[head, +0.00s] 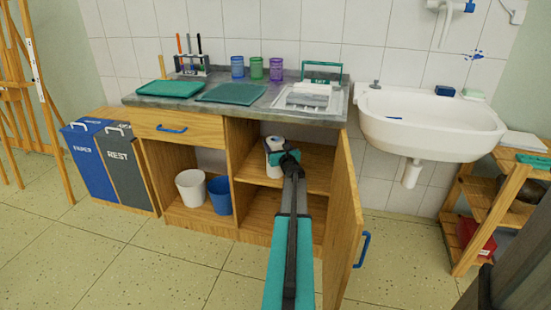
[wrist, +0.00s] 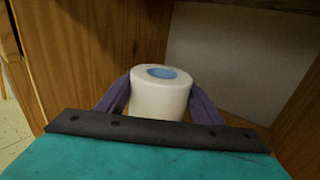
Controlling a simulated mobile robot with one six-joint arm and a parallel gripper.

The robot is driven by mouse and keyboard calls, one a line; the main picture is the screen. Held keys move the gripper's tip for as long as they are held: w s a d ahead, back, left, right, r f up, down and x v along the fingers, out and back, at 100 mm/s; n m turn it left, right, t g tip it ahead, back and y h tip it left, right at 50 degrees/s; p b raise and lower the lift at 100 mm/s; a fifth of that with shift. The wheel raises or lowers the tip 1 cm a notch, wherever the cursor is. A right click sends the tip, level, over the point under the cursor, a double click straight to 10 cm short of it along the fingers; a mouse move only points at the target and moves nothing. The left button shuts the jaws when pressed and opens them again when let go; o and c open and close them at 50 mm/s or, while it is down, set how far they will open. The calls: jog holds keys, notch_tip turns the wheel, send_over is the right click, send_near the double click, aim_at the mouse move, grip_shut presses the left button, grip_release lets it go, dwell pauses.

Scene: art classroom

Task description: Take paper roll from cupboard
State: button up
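The paper roll (wrist: 160,97) is white with a blue core and stands upright in the wrist view, between the two purple fingers of my gripper (wrist: 160,100). The fingers sit at its left and right sides and look to be touching it. In the head view the paper roll (head: 274,146) stands on the shelf inside the open cupboard (head: 237,180). My arm reaches in from the front, and my gripper (head: 280,157) is at the roll. The roll's lower part is hidden behind the gripper body.
The cupboard door (head: 343,225) stands open to the right of my arm. A white bucket (head: 190,188) and a blue bucket (head: 219,195) stand in the left compartment. A sink (head: 430,125) hangs at the right. The floor in front is clear.

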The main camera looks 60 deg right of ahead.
jog(key=c, duration=0.6)
jog(key=shift+r+p, duration=0.35)
jog(key=shift+r, duration=0.4)
jog(key=r+v, duration=0.1)
jog(key=v, duration=0.4)
jog(key=r+p+v, duration=0.1)
jog(key=v, duration=0.4)
jog(key=r+p+v, duration=0.1)
jog(key=v, duration=0.5)
jog(key=shift+s+d+r, duration=0.15)
jog(key=shift+s+r, duration=0.05)
jog(key=shift+r, duration=0.05)
